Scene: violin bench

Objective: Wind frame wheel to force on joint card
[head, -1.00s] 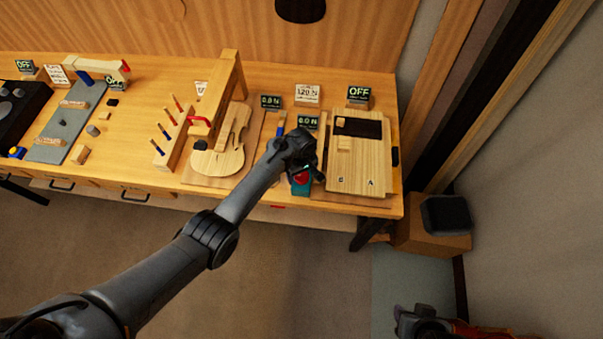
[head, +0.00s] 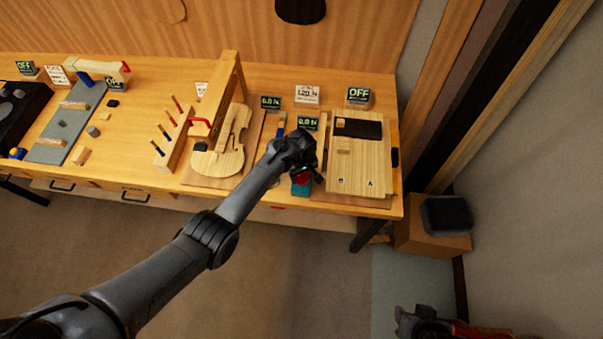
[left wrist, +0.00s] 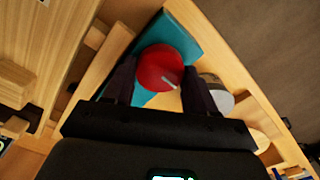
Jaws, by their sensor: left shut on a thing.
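The red frame wheel (left wrist: 160,68), a round knob with a pale mark on its face, sits between the fingers of my left gripper (left wrist: 160,85) in the left wrist view. The gripper is shut on it. A teal block (left wrist: 185,35) lies just beyond the wheel. In the head view my left gripper (head: 304,178) is at the bench's front edge, with red and teal showing beneath it. A white card (head: 307,95) reading about 120 N stands at the back. A dark part at the lower right may be my right gripper (head: 415,322); its fingers are unclear.
Green-lettered displays stand behind: one (head: 271,102) and another (head: 308,123) seem to read 0.0 N, and one (head: 358,96) reads OFF. A wooden board (head: 360,170) lies right of my gripper. A violin body (head: 220,160) under a wooden frame (head: 232,85) is left.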

